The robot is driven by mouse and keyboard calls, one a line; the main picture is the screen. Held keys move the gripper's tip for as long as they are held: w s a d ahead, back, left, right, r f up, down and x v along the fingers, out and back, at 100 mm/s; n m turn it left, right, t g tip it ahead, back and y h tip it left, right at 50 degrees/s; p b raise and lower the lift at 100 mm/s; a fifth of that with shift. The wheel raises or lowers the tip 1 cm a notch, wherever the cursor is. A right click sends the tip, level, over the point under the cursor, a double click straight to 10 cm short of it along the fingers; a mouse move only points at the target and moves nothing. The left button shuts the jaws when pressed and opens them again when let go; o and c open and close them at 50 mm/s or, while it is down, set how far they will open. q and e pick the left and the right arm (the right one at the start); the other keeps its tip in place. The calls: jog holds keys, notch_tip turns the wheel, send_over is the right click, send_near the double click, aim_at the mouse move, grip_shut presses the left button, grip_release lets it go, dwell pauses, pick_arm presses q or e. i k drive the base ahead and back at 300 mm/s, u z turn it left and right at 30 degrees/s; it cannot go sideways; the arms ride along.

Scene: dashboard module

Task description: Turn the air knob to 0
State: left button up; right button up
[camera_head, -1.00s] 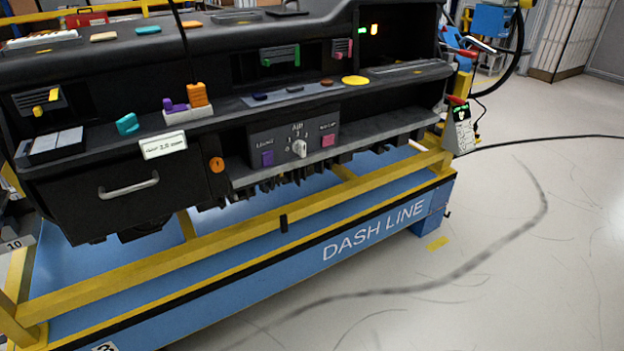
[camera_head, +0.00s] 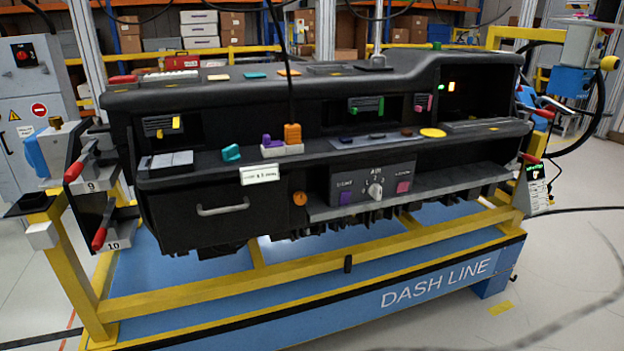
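The air knob (camera_head: 375,191) is a small white knob on the grey control panel (camera_head: 355,184) in the middle of the black dashboard module. Small marks sit around it under the label AIR; its exact setting is too small to read for sure. A purple button (camera_head: 345,198) is on its left and a pink button (camera_head: 403,187) on its right. Neither of my grippers is in view.
The dashboard (camera_head: 225,100) sits on a yellow and blue frame (camera_head: 300,290) marked DASH LINE. Red-handled clamps (camera_head: 75,171) stick out at its left end. A grey cabinet (camera_head: 35,85) stands at the left.

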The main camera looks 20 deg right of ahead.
aim_at(376, 190)
jog(key=u, duration=0.3)
jog(key=i, duration=0.9)
jog(key=z, duration=0.55)
jog(key=i, duration=0.5)
jog(key=z, duration=0.4)
